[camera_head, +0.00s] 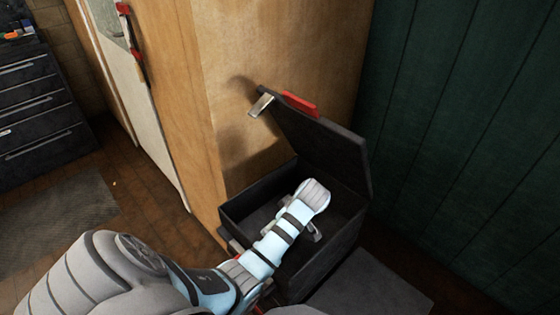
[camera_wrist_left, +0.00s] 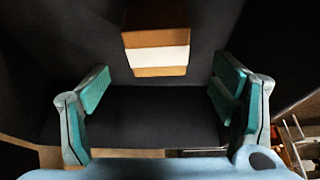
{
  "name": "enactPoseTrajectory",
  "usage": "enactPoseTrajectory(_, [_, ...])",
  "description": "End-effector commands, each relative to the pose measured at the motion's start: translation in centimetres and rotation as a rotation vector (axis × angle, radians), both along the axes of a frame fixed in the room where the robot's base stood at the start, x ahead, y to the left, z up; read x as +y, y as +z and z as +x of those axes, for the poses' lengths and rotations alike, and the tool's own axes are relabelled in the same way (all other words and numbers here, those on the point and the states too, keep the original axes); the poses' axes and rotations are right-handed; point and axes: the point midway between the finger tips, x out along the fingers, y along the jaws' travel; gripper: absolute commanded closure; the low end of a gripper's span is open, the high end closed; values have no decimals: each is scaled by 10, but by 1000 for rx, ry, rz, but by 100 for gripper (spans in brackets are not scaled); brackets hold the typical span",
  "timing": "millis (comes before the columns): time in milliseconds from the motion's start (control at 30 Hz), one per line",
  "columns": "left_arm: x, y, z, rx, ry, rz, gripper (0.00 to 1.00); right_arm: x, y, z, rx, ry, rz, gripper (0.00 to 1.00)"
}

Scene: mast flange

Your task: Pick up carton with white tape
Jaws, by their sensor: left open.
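The carton with white tape (camera_wrist_left: 157,60) shows in the left wrist view, brown with a white band across it, against the dark inside of a box. It is ahead of and between the open fingers of my left gripper (camera_wrist_left: 162,88), with a gap on both sides and no contact visible. In the head view my left arm reaches down into the open black box (camera_head: 262,197), where my left gripper (camera_head: 312,228) is partly hidden behind the wrist. The carton cannot be made out there. My right gripper is not in view.
The box's raised lid (camera_head: 325,150), with a red handle (camera_head: 300,104) and a metal latch (camera_head: 261,105), stands at the back right. A wooden cabinet (camera_head: 285,45) is behind, a dark green wall (camera_head: 470,120) right, and a drawer unit (camera_head: 38,105) far left.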

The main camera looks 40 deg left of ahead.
Motion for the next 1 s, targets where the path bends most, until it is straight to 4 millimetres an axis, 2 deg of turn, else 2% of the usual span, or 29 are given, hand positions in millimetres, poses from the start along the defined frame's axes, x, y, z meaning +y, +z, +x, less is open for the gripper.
enactPoseTrajectory(233, [11, -46, 1, 3, 3, 1, 20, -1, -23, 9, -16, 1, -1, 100])
enactPoseTrajectory(300, [14, -51, 1, 1, 3, 0, 20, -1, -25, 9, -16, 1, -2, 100])
enactPoseTrajectory(500, [14, -50, 1, 1, 4, 0, 20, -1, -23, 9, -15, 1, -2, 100])
enactPoseTrajectory(900, [14, -50, 1, 1, 4, 0, 84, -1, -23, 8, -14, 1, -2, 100])
enactPoseTrajectory(933, [14, -50, 1, 1, 4, 0, 88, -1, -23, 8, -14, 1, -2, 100])
enactPoseTrajectory(1000, [14, -50, 1, 1, 4, 0, 88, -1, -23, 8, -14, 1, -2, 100])
